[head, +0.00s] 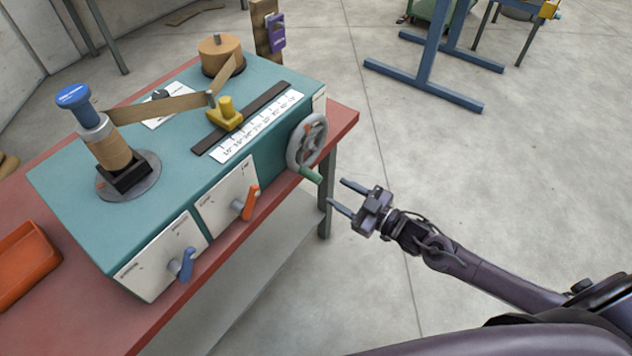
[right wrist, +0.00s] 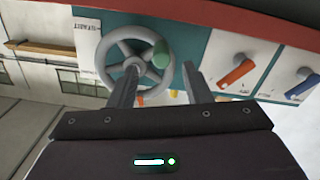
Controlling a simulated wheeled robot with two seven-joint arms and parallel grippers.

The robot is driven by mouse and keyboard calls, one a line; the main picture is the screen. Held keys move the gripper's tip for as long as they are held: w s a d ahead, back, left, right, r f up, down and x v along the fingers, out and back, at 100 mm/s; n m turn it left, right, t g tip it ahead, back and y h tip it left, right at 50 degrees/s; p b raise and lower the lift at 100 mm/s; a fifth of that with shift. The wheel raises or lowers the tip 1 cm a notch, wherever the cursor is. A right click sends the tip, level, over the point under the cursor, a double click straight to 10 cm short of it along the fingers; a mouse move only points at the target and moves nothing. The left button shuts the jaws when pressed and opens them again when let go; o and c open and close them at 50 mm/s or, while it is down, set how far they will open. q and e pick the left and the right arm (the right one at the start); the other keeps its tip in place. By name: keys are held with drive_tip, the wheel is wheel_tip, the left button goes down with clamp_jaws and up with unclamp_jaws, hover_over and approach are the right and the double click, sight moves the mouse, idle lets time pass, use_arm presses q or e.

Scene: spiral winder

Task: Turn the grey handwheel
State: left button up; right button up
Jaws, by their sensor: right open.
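The grey handwheel (head: 307,141) is on the right end of the teal winder's front face, with a green handle (head: 311,174) sticking out at its lower side. In the right wrist view the handwheel (right wrist: 136,62) shows beyond the fingers, with its green handle (right wrist: 161,54) between the lines of the two fingers. My right gripper (head: 342,194) is open and empty, a little to the right of the green handle and apart from it. It also shows at the bottom of the right wrist view (right wrist: 157,80). My left gripper is not in view.
The teal winder (head: 75,211) stands on a red-topped bench (head: 342,119). An orange lever (head: 247,204) and a blue lever (head: 182,264) stick out of its front panels. A red-orange tray (head: 24,262) lies at the left. The floor around my right arm is clear.

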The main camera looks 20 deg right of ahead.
sight(320, 181)
drive_tip(key=x, duration=0.5)
drive_tip(key=p+x, duration=0.1)
drive_tip(key=x, duration=0.2)
drive_tip(key=shift+s+a+r, duration=0.1)
drive_tip(key=shift+a+r, duration=0.05)
drive_tip(key=shift+r, duration=0.2)
clamp_jaws()
